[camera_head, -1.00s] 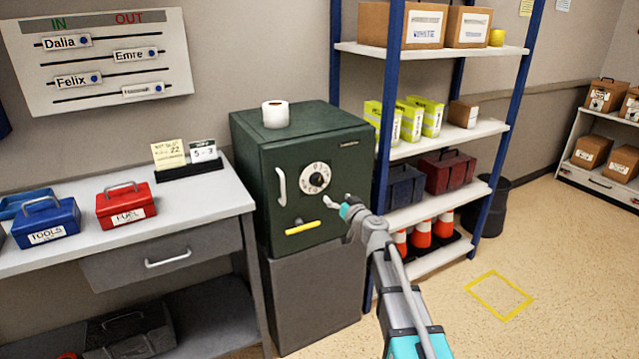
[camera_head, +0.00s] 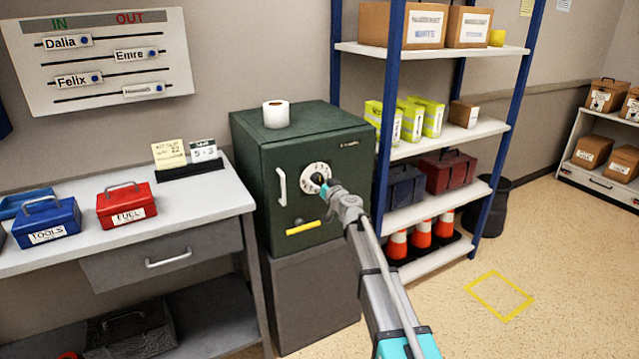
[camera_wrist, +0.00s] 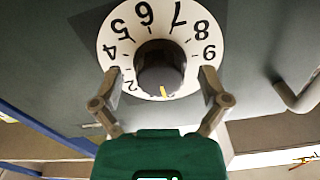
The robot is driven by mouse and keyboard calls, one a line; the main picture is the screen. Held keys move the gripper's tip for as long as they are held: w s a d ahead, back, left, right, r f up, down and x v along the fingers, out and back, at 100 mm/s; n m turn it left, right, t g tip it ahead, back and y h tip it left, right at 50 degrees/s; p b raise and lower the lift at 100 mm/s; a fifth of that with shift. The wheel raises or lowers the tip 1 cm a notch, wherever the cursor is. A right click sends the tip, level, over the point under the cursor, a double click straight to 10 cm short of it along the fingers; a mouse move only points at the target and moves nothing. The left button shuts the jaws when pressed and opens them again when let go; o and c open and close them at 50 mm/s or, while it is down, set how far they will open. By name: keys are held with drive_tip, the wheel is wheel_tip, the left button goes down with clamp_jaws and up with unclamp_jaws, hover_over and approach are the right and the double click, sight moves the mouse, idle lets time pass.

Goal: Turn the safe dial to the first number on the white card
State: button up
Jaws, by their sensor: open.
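The round white dial (camera_wrist: 128,14) with black numbers and a dark central knob (camera_wrist: 160,66) is on the green safe (camera_head: 275,157). The knob's orange mark points toward the lower edge of the dial in the wrist view, between 2 and 9; numbers there are hidden. My gripper (camera_wrist: 160,76) is open, one finger on each side of the knob, apart from it as far as I can tell. In the head view my gripper (camera_head: 324,188) covers part of the dial. The white card (camera_head: 203,151) stands on the desk and appears to read 5 - 3.
A yellow note (camera_head: 168,154) stands beside the card. The safe has a silver handle (camera_head: 281,187) left of the dial and a yellow bar (camera_head: 306,227) below. The blue-posted shelf (camera_head: 452,136) stands close on the right.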

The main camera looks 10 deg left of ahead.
drive_tip(key=c, duration=1.2)
drive_tip(key=shift+o, duration=0.2)
